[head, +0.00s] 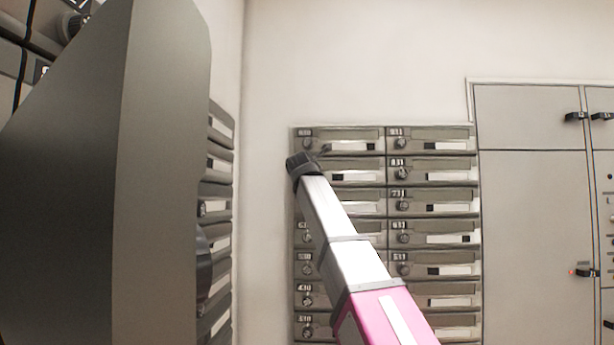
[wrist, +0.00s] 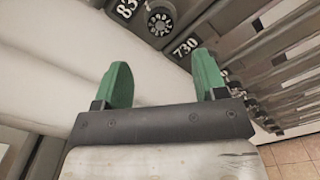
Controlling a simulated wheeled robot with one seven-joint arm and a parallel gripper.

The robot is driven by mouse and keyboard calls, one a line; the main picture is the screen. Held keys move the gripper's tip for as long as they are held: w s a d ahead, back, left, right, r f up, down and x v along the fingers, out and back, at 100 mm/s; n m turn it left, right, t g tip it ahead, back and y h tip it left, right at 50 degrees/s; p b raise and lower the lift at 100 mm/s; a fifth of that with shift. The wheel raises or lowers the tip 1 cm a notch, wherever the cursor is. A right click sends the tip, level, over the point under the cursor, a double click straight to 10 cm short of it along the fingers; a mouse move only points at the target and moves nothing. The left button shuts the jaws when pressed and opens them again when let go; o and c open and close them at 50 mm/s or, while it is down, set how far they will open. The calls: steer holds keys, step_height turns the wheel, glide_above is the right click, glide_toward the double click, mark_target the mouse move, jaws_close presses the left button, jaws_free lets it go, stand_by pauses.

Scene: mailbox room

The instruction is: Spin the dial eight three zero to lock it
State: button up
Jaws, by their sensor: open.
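The dial (wrist: 160,22) is a dark round knob with a pale toothed-looking face, beside a label reading "83" whose last digit is cut off by the frame edge. My gripper (wrist: 162,64) has two green fingers, spread apart and empty. In the wrist view the dial appears beyond the fingertips, between them from left to right, and not touched by them. In the head view the dark end of my arm (head: 302,164) is at the upper left edge of the mailbox bank (head: 386,170) and hides part of it. I cannot pick out this dial or my fingers there.
A "730" label (wrist: 185,47) is beside the right finger, with more mailbox doors beyond. Grey cabinets (head: 525,200) stand to the right. A second bank of boxes (head: 216,205) lines the left wall. Bare wall (head: 350,60) is above the bank.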

steer(key=w, duration=0.9)
steer(key=shift+d, duration=0.15)
steer(key=c, duration=0.9)
